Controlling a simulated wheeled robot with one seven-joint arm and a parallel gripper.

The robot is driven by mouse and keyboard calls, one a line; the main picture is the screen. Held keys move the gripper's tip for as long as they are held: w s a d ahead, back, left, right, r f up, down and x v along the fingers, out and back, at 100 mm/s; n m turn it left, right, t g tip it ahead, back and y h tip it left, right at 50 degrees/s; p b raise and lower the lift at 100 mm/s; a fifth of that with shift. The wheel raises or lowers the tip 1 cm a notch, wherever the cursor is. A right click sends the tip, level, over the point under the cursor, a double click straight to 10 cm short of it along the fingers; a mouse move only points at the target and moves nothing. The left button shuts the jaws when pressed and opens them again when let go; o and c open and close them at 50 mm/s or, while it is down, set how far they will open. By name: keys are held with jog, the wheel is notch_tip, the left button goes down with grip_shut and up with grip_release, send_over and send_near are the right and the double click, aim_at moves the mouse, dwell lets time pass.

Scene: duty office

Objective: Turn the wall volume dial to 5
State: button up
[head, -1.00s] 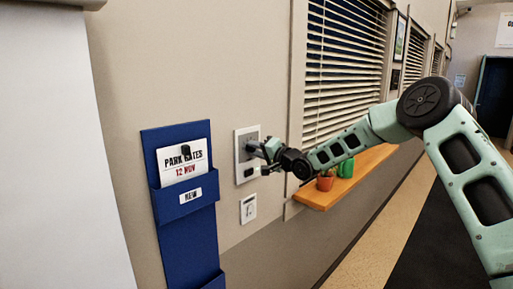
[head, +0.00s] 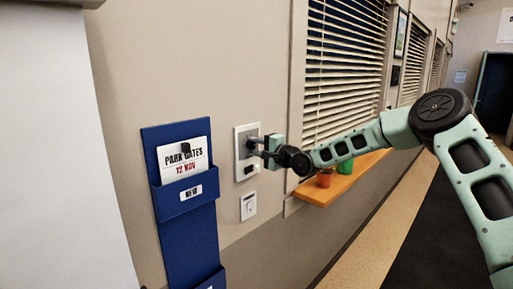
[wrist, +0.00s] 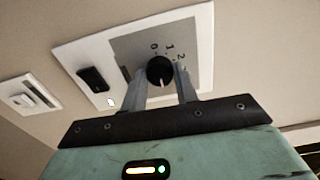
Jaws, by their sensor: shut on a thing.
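The black round volume dial (wrist: 160,70) sits on a grey plate in a white wall panel (head: 240,173). In the wrist view the numerals 0, 1 and 2 show above it, and the other numerals are hidden or unreadable. A pale mark on the knob points down toward my palm; I cannot tell which numeral it meets. My gripper (head: 257,147) is at the panel, shut on the dial. In the wrist view its fingers (wrist: 160,82) stand on either side of the knob. In the head view the dial is mostly hidden by the fingers.
A black switch (wrist: 92,79) is on the same panel beside the dial. A smaller white wall plate (head: 248,205) is below. A blue wall file holder (head: 185,232) hangs to the left. An orange sill (head: 345,187) with pots and a window with blinds (head: 345,65) are to the right.

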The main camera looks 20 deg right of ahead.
jog(key=shift+f, duration=0.15)
jog(key=o, duration=1)
jog(key=shift+c, duration=0.2)
jog(key=b+v, duration=0.5)
jog(key=v, duration=1.2)
jog(key=shift+s+b, duration=0.2)
jog(key=shift+b, duration=0.2)
jog(key=shift+d, duration=0.1)
